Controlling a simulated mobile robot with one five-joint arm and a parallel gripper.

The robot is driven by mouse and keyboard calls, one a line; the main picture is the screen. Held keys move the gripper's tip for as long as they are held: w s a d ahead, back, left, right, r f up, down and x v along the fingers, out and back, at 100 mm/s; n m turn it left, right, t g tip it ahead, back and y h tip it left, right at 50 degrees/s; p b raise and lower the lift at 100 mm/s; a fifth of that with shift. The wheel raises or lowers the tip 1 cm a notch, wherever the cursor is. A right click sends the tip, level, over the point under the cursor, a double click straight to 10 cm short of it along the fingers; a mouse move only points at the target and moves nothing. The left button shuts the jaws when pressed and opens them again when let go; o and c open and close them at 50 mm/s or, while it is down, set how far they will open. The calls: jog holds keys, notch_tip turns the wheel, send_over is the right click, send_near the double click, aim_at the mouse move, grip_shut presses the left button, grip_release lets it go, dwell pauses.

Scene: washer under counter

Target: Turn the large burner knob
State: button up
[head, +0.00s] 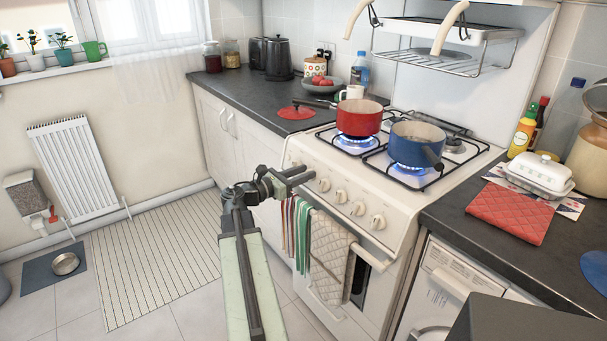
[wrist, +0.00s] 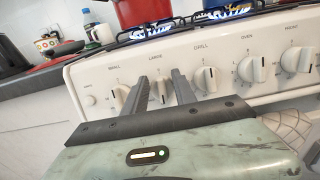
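The cream stove's front panel carries a row of white knobs. In the wrist view, the large burner knob (wrist: 163,91) sits under a label that seems to read LARGE. My gripper (wrist: 160,76) is open, with one dark finger on each side of this knob. I cannot tell whether the fingers touch it. In the head view, my gripper (head: 303,175) is at the left end of the panel and hides part of the knob row.
Lit burners carry a red pot (head: 358,121) and a blue pot (head: 408,150). Neighbouring knobs (wrist: 120,95) (wrist: 205,79) stand close to either side. Towels (head: 330,250) hang from the oven rail below.

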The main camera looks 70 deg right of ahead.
grip_shut()
jog(key=shift+m, duration=0.4)
jog(key=m+y+p, duration=0.2)
jog(key=m+p, duration=0.1)
jog(key=m, duration=0.7)
jog(key=f+m+t+y+p, duration=0.1)
jog(key=m+p, duration=0.2)
jog(key=m, duration=0.8)
jog(key=m+t+y+p, duration=0.1)
jog(key=m+y+p, duration=0.1)
jog(key=m, duration=0.8)
jog(key=shift+a+f+y+p, duration=0.3)
jog(key=shift+a+f+p, duration=0.05)
jog(key=shift+p, duration=0.5)
jog(key=shift+w+d+f+m+t, duration=0.1)
jog(key=shift+m+t, duration=0.2)
jog(key=shift+m, duration=0.7)
jog(key=shift+w+d+m+t, duration=0.1)
jog(key=shift+m+t, duration=0.2)
jog(key=shift+m, duration=0.7)
jog(key=shift+h, duration=0.4)
